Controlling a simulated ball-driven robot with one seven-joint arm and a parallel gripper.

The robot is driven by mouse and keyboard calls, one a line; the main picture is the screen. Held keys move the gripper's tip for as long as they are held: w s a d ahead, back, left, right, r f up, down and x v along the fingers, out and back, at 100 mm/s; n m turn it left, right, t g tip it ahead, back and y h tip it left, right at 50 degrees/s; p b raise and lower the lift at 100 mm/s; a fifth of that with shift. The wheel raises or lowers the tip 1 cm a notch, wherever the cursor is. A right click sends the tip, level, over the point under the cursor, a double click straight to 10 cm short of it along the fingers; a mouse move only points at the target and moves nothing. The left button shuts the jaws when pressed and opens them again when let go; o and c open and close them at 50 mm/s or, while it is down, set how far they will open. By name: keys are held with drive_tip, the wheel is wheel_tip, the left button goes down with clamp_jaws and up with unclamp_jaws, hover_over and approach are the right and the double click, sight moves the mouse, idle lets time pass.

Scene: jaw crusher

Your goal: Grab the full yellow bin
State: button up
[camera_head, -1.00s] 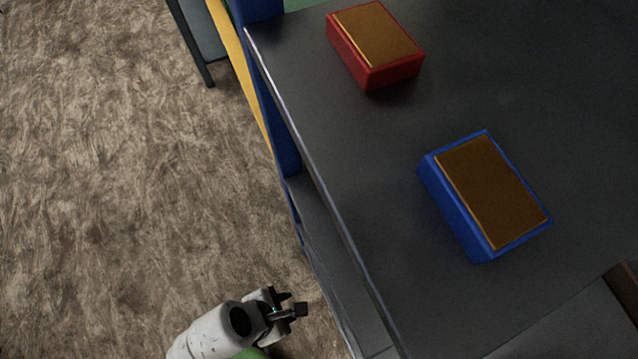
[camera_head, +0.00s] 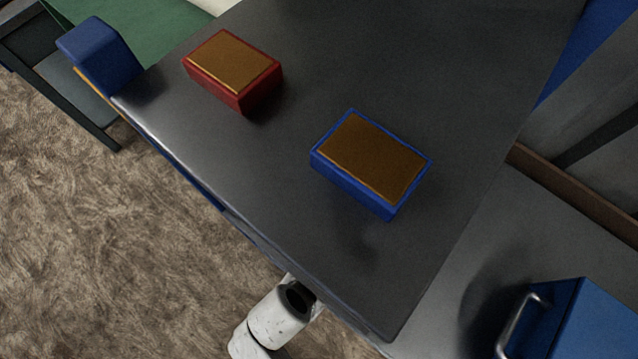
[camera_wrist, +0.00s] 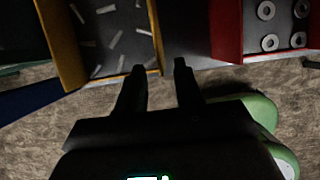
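The yellow bin (camera_wrist: 60,40) shows at the upper left of the wrist view, with several small grey pieces inside; its far end is cut off by the frame. My gripper (camera_wrist: 160,66) is open and empty, its two dark fingers apart. The left fingertip appears close to the bin's front right corner; whether it touches, I cannot tell. In the head view, only a white part of my arm shows below the table edge; the gripper and the yellow bin are not visible there.
A red bin (camera_wrist: 227,35) with several washers stands right of the yellow one. In the head view, a red box (camera_head: 262,88) and a blue box (camera_head: 350,187) with brown tops lie on a dark table (camera_head: 400,60). A blue handled box (camera_head: 600,325) is lower right. Carpet lies left.

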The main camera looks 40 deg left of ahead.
drive_tip(key=x, duration=0.5)
drive_tip(key=shift+c, duration=0.3)
clamp_jaws()
idle(1.0)
drive_tip(key=shift+w+a+r, duration=0.1)
drive_tip(key=shift+w, duration=0.05)
